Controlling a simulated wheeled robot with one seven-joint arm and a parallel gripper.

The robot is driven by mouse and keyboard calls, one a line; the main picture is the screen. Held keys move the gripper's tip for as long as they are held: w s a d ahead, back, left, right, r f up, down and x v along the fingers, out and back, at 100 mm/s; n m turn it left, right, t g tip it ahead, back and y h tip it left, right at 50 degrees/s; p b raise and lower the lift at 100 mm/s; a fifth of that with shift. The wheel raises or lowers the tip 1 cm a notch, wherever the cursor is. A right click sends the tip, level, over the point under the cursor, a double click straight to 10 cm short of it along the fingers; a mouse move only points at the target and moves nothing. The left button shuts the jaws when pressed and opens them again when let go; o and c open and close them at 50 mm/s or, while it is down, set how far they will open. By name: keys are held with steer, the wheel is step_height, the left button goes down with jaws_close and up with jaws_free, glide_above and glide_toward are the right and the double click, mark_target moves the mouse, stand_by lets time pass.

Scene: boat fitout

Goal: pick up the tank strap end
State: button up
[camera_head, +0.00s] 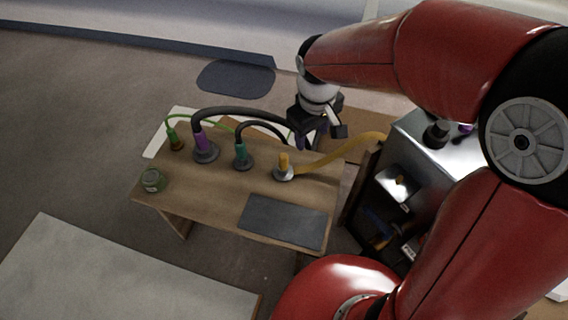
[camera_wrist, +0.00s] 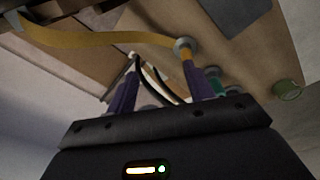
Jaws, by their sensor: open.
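The tank strap end (camera_head: 283,160) is an orange-yellow peg standing upright in a round grey holder (camera_head: 284,174) on the wooden bench. A wide yellow strap (camera_head: 340,152) runs from it towards the right. My gripper (camera_head: 309,142) is open and empty, above the bench's far side, behind and to the right of the strap end. In the wrist view, the strap end (camera_wrist: 185,53) appears just beyond the tip of the right purple finger, outside the gap between the fingers. The strap (camera_wrist: 95,39) runs off to the left there.
The bench (camera_head: 215,212) also holds a purple connector (camera_head: 201,143), a teal connector (camera_head: 240,153) and a green connector (camera_head: 172,137) with hoses. A green jar (camera_head: 152,180) and a bare dark mat (camera_head: 283,221) lie at the front. A shelved cabinet (camera_head: 385,200) stands right.

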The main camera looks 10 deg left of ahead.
mark_target(283, 165)
steer(key=a+f+n, duration=0.1)
steer(key=a+f, duration=0.3)
steer(key=f, duration=0.1)
steer(key=a+f+n+g+b, duration=0.1)
steer(key=a+f, duration=0.2)
steer(key=shift+w+f+n, duration=0.1)
steer(key=shift+f+n, duration=0.05)
steer(key=shift+n, duration=0.15)
steer(key=f, duration=0.2)
steer(key=f+b, duration=0.1)
steer(key=f, duration=0.4)
steer(key=shift+w+d+f, duration=0.2)
steer(key=shift+w+f, duration=0.05)
steer(key=shift+f, duration=0.15)
steer(key=shift+c, duration=0.2)
steer(key=shift+r, duration=0.1)
steer(key=c, duration=0.9)
steer(key=shift+r, duration=0.1)
jaws_close()
step_height(283, 165, up, 20)
steer(key=p, duration=0.2)
steer(key=shift+p, duration=0.35)
steer(key=shift+s, duration=0.1)
